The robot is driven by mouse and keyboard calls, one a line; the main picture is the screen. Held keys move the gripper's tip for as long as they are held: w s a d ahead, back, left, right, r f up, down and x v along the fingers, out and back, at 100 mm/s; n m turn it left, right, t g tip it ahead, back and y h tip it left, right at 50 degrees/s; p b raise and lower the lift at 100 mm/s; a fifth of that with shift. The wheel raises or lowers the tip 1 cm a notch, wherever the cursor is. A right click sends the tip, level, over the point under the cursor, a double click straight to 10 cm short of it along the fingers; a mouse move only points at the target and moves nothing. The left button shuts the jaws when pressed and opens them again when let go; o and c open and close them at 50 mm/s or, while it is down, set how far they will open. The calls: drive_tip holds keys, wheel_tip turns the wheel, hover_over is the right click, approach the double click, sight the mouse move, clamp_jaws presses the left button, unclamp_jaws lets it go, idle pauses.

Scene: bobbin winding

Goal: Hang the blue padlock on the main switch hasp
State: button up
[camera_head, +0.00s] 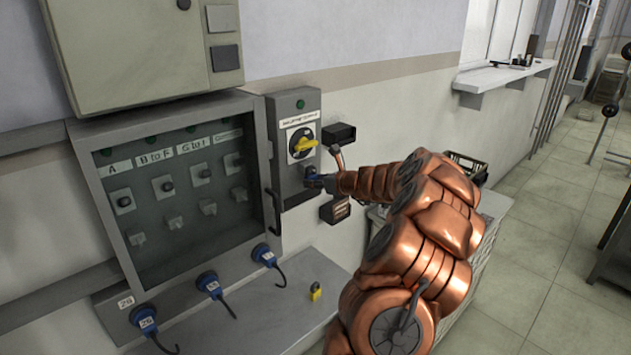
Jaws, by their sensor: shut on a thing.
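The main switch box (294,117) is mounted on the wall right of the glass-fronted cabinet, with a yellow rotary handle (306,145) on a black dial. My gripper (322,180) is at the lower right part of this box, below the handle. It is shut on the blue padlock (313,182), of which only a small blue part shows. The hasp is not clear at this size, and I cannot tell whether the shackle passes through it. My copper-coloured arm reaches in from the lower right and hides part of the wall.
A grey ledge (262,318) below the cabinet holds a yellow padlock (315,291). Small dark boxes (335,209) sit on the wall close to my gripper.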

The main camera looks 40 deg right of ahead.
drive_tip(key=shift+f, duration=0.1)
idle(0.3)
drive_tip(key=o, duration=1.4)
drive_tip(key=shift+c, duration=0.2)
drive_tip(key=shift+s, duration=0.15)
drive_tip(key=v, duration=1.1)
drive_tip(key=shift+s+r, duration=0.2)
drive_tip(key=shift+s, duration=0.15)
drive_tip(key=shift+a, duration=0.1)
